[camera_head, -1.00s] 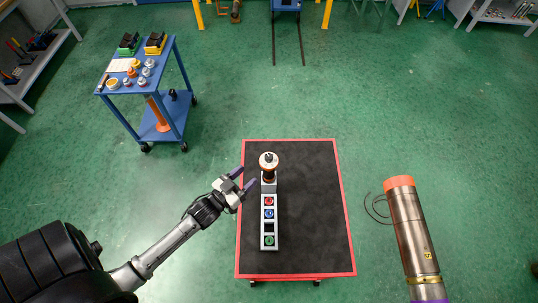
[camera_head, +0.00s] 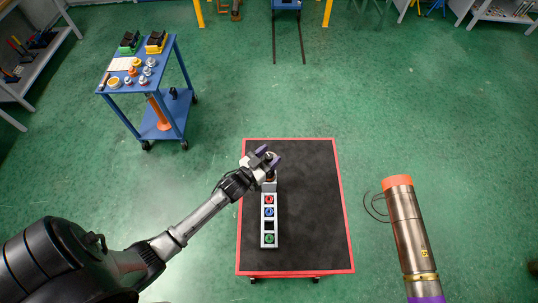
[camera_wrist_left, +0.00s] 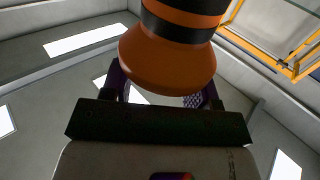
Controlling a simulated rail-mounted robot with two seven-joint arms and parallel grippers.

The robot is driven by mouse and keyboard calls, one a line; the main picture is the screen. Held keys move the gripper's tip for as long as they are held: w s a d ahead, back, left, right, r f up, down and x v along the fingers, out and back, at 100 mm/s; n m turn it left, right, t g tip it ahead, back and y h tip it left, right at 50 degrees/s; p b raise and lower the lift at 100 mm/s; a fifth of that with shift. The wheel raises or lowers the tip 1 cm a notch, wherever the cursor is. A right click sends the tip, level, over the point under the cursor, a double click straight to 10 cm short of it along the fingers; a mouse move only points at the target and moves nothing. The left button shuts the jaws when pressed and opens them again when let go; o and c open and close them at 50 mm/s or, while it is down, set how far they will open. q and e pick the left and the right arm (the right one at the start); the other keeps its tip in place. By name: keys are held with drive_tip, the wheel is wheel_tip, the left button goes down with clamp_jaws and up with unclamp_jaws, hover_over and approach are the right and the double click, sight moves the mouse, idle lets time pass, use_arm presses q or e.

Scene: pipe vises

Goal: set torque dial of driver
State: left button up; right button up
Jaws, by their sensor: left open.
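The driver stands upright at the far end of a grey rack on the table. In the left wrist view the driver (camera_wrist_left: 168,65) shows as an orange-brown flared body with a black band above. My left gripper (camera_head: 269,156) is open at the top of the driver and hides most of it in the head view. In the wrist view its purple fingers show on either side of the flared body. Whether they touch it cannot be told. The torque dial's marks cannot be made out. My right gripper is not in view.
The grey rack (camera_head: 269,226) holds red, blue and green round pieces. The black-topped table (camera_head: 315,215) with a red rim is clear to the right. A blue cart (camera_head: 160,85) with parts stands back left.

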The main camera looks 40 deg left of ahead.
use_arm(q)
drive_tip(key=shift+c, duration=0.3)
drive_tip(key=c, duration=0.8)
drive_tip(key=shift+c, duration=0.2)
drive_tip(key=shift+m+h, duration=0.3)
